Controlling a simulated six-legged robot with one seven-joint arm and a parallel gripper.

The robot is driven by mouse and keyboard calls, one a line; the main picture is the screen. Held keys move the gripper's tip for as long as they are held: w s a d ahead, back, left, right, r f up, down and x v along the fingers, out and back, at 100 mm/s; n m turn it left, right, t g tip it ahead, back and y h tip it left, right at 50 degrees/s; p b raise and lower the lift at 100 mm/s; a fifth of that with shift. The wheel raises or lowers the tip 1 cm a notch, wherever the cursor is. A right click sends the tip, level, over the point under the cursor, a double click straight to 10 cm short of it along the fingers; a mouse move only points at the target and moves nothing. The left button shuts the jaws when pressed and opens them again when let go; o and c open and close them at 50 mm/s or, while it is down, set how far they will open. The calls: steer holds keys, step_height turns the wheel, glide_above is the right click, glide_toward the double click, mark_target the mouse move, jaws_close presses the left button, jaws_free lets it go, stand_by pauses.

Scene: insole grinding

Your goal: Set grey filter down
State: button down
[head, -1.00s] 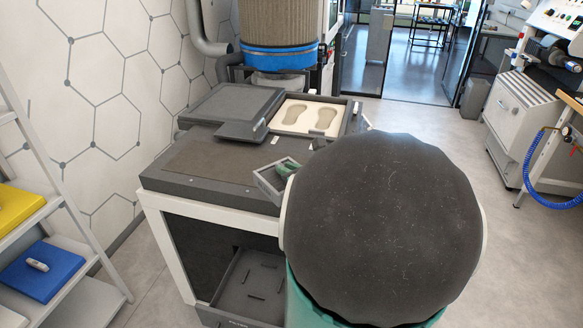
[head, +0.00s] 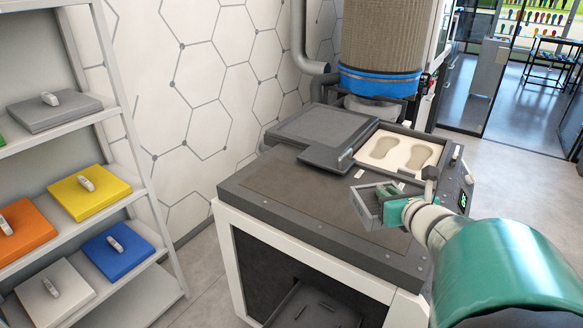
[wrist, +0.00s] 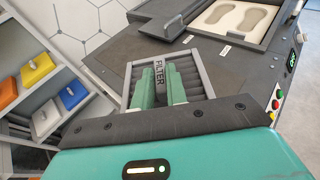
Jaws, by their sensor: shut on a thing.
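The grey filter (head: 366,208) is a rectangular frame with slats, seen at an angle over the dark machine top. In the wrist view the filter (wrist: 204,72) has a handle marked FILTER (wrist: 160,73) between my green fingers. My gripper (head: 394,210) is shut on this handle; it also shows in the wrist view (wrist: 160,88). The filter overlaps the worktop (head: 290,195) in both views. I cannot tell whether it touches the worktop.
An open lower tray (head: 315,308) shows inside the machine's white frame. A mould with two insole shapes (head: 398,152) lies behind the filter. A shelf (head: 150,195) at left holds grey, yellow, orange, blue and white handled blocks. The front left of the worktop is clear.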

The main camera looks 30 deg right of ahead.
steer(key=w+d+f, duration=0.2)
steer(key=w+d, duration=0.1)
steer(key=w+d+f, duration=0.1)
steer(key=d, duration=0.1)
steer(key=shift+w+f, duration=0.15)
steer(key=shift+w, duration=0.2)
steer(key=shift+w+d+f, duration=0.65)
steer(key=shift+d+f, duration=0.05)
steer(key=shift+f, duration=0.85)
steer(key=shift+w+d+f, duration=0.6)
steer(key=shift+d+f, duration=0.1)
steer(key=shift+f, duration=0.8)
steer(key=shift+w+d+f, duration=0.65)
steer(key=shift+d+f, duration=0.05)
steer(key=shift+f, duration=0.85)
steer(key=c, duration=1.5)
jaws_free()
steer(key=shift+f, duration=0.1)
steer(key=shift+o, duration=0.5)
steer(key=shift+s+r, duration=0.2)
steer(key=shift+s, duration=0.05)
steer(key=v, duration=1.1)
steer(key=shift+s, duration=0.25)
